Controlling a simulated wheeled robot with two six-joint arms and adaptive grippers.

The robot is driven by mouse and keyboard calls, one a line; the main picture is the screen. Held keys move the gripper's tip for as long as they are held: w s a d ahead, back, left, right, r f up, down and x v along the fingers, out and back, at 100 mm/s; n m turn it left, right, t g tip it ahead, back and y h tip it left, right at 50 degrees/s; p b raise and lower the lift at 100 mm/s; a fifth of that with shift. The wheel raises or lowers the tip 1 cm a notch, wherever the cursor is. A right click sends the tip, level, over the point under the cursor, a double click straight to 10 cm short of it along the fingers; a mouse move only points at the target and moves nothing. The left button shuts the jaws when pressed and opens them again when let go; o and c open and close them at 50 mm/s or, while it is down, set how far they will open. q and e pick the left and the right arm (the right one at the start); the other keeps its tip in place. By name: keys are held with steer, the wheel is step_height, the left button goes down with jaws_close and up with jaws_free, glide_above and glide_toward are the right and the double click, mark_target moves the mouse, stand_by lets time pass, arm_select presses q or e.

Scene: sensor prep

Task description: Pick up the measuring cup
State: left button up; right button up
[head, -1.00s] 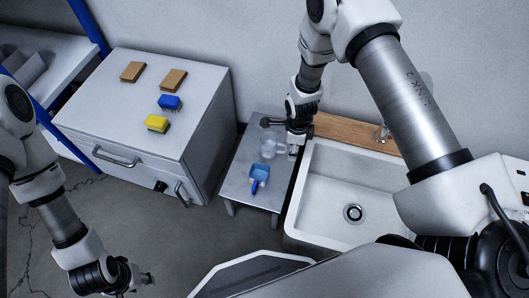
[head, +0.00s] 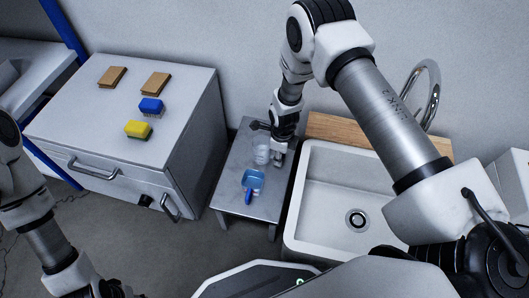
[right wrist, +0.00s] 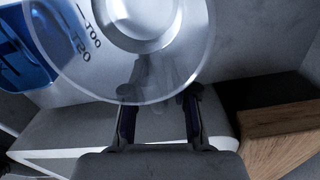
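The clear measuring cup (head: 261,152) stands on the small grey metal table (head: 231,203). In the right wrist view the cup (right wrist: 75,50) is large at the top, see-through, with dark volume marks on its side. My right gripper (head: 277,158) is just right of the cup in the head view. In the right wrist view the fingers of the right gripper (right wrist: 160,108) are spread apart, tips at the cup's near rim. I cannot tell whether they touch it. My left arm shows at the lower left; its fingers are outside the frame.
A blue scoop (head: 253,181) lies on the table in front of the cup. A white sink (head: 323,210) stands close on the right, with a wooden board (head: 335,127) behind it. A white cabinet (head: 85,135) on the left carries sponges and brown blocks.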

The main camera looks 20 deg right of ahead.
jaws_close()
steer(key=shift+r, duration=0.15)
step_height(320, 180, up, 7)
steer(key=p, duration=0.3)
steer(key=shift+r+p, duration=0.7)
steer(key=shift+r, duration=0.65)
